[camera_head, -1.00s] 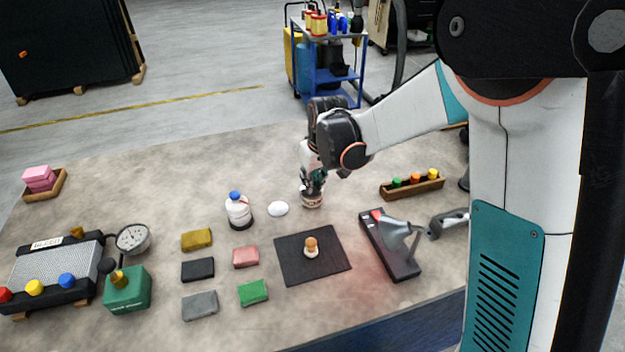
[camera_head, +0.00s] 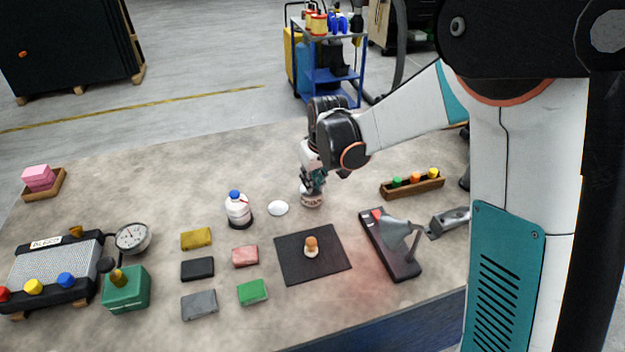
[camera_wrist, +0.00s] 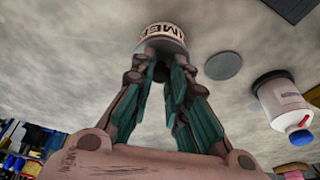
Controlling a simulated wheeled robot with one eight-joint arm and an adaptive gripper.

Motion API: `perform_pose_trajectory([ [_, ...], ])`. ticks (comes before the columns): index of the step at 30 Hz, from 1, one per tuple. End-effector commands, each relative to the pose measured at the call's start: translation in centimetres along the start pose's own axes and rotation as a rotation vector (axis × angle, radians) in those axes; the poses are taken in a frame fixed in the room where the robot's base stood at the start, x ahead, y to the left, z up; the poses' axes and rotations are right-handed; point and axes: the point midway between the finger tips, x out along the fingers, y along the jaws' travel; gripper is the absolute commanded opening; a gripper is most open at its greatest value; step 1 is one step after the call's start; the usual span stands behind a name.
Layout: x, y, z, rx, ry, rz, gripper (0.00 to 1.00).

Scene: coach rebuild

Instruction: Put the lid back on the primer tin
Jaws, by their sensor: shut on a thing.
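The primer tin (camera_head: 312,201), small and round with a pale lettered label, stands upright on the bench; it also shows in the wrist view (camera_wrist: 163,33). My gripper (camera_head: 313,186) points down right over it. In the wrist view my fingertips (camera_wrist: 166,54) close in at the top of the tin, on something narrower than the tin, which I take to be the lid's grip. The fingers hide most of the lid, and I cannot tell whether it sits flush on the rim.
A flat white disc (camera_head: 278,208) lies just left of the tin. A white bottle with a blue cap (camera_head: 238,210) stands further left. A dark mat (camera_head: 290,267) with a small knobbed object lies in front. A wooden tray (camera_head: 414,189) is to the right.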

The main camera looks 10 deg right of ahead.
Motion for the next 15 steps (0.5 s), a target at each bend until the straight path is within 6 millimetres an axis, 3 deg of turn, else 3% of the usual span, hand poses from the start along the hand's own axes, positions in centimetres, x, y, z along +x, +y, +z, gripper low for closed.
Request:
perform_pose_trajectory([
  [11,0.03,0.00,0.01,0.000,0.000,0.000,0.00],
  [12,0.03,0.00,0.01,0.000,0.000,0.000,0.20],
  [15,0.03,0.00,0.01,0.000,0.000,0.000,0.39],
])
